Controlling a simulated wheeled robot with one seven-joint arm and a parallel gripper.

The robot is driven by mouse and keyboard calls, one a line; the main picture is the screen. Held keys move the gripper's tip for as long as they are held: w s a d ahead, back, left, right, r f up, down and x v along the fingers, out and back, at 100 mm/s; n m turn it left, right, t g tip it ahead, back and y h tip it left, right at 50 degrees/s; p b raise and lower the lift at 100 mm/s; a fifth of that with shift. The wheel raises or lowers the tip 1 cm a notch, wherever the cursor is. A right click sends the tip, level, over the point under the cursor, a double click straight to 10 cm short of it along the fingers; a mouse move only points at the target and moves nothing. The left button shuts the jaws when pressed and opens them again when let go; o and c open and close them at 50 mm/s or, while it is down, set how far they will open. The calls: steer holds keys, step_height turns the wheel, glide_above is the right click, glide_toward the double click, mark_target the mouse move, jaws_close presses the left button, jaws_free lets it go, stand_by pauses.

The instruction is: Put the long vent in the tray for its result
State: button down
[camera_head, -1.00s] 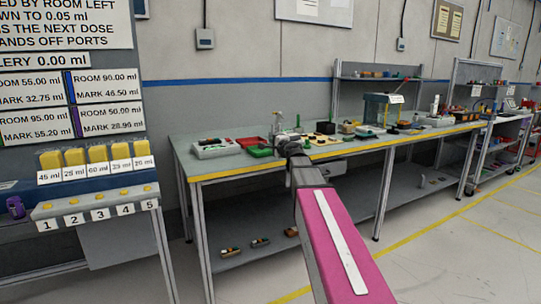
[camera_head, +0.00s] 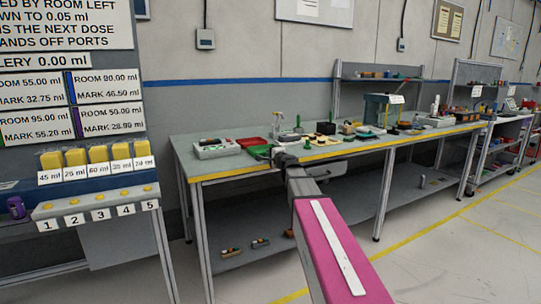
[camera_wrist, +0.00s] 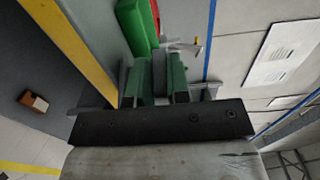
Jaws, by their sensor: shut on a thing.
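My gripper (camera_head: 280,158) is at the front edge of the near workbench, in front of the trays. In the wrist view its green-faced fingers (camera_wrist: 158,88) are shut on a narrow grey part, which I take to be the long vent (camera_wrist: 158,66). Its full length is not clear, and in the head view my gripper hides it. A green tray (camera_head: 260,151) lies just behind my gripper on the bench; it also shows in the wrist view (camera_wrist: 133,28). A red tray (camera_head: 249,142) sits behind the green one. Any result labels are too small to read.
The bench (camera_head: 222,163) has a yellow front edge. A white box with small parts (camera_head: 215,149) stands left of the trays. Several small parts and a grey-blue stand (camera_head: 378,108) lie to the right. A dosing panel (camera_head: 95,205) stands at the left.

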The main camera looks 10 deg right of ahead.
steer(key=shift+f, duration=0.1)
steer(key=c, duration=1.1)
jaws_free()
steer(key=v, duration=1.2)
steer(key=s+a+f+n+g, duration=0.3)
steer(key=f, duration=0.4)
steer(key=s+a+f+n+g+y, duration=0.1)
steer(key=s+a+f+n+g, duration=0.15)
steer(key=f, duration=0.35)
steer(key=s+a+f+n+g, duration=0.2)
steer(key=s+f+n+g, duration=0.15)
steer(key=f, duration=0.35)
steer(key=s+d+f+n+g+h, duration=0.2)
steer(key=s+f+g+h, duration=0.1)
steer(key=s+f, duration=0.4)
steer(key=s+d+f+n+g+h, duration=0.1)
steer(key=s+f+n+g+h, duration=0.2)
steer(key=s+f+g, duration=0.2)
steer(key=s+f, duration=0.3)
steer(key=s, duration=0.2)
steer(key=shift+d+f+h, duration=0.3)
steer(key=shift+d, duration=0.1)
